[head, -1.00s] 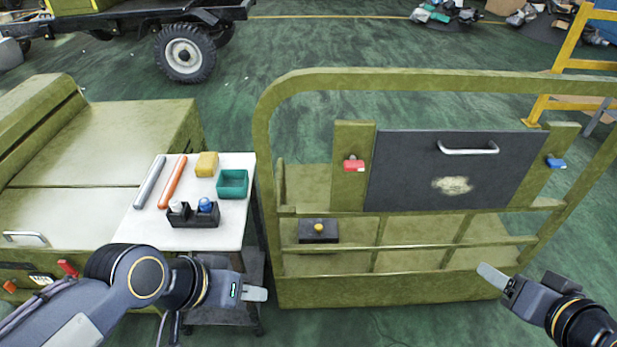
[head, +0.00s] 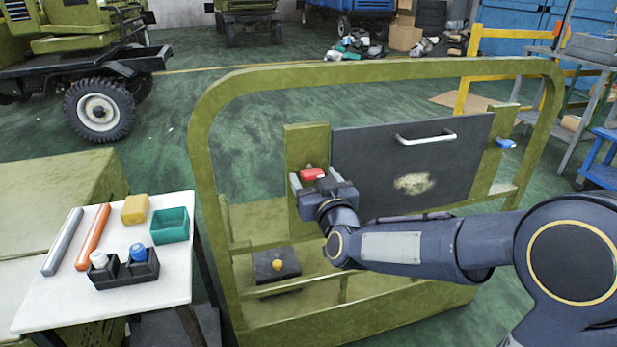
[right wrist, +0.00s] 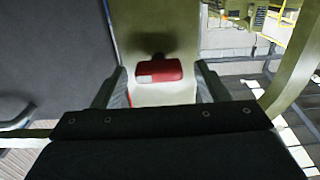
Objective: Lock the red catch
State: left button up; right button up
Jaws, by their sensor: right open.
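The red catch (head: 313,174) is on the olive post (head: 304,142) at the left edge of the dark grey panel (head: 440,160). My right gripper (head: 308,182) is open right at the catch, its fingers pointing toward the post. In the right wrist view the red catch (right wrist: 160,71) sits between the two fingertips (right wrist: 160,85), with a gap on each side and a pale patch on its left end. A blue catch (head: 506,143) is at the panel's right side. My left gripper is out of the head view.
The olive tube frame (head: 203,150) arches around the panel. A black box with a yellow knob (head: 277,265) sits low inside the frame. A white side table (head: 60,300) at left holds rods, a yellow block, a teal bin and a black holder.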

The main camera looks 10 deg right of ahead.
jog(key=shift+w, duration=1.1)
jog(key=shift+c, duration=0.2)
jog(key=c, duration=0.9)
jog(key=shift+c, duration=0.2)
